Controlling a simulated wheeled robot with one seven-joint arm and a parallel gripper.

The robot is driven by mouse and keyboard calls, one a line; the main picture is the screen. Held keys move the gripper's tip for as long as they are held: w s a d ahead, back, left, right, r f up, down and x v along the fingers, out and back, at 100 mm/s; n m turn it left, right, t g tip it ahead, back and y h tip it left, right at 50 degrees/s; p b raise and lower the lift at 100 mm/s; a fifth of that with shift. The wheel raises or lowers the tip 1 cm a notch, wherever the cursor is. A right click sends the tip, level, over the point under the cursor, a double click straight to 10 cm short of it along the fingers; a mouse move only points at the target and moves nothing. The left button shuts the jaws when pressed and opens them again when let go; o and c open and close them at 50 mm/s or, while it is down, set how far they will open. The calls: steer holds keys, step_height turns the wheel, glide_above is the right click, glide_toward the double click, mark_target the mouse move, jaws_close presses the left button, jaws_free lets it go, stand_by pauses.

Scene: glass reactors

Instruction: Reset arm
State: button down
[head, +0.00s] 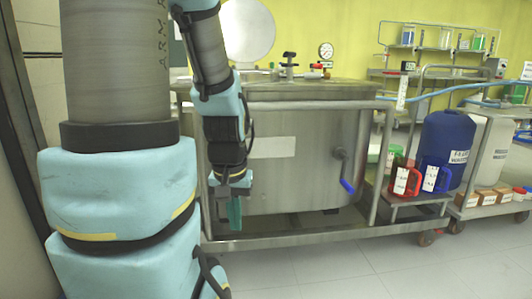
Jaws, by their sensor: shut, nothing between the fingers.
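My gripper (235,212) hangs at the end of my arm, left of the middle in the head view. It points down in front of the steel tank (310,175). Its teal fingers are shut with nothing between them. It appears clear of the tank, though the exact gap is hard to judge. My arm's large blue and grey links fill the left side and hide part of the tank and the wall behind.
The tank's frame (300,238) stands on the tiled floor, with a blue-handled valve (347,186) at its front. The floor (400,275) in front is clear.

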step_height(320, 180, up, 34)
steer(key=p, duration=3.1)
steer(key=shift+f+p, duration=0.25)
steer(key=shift+p, duration=0.1)
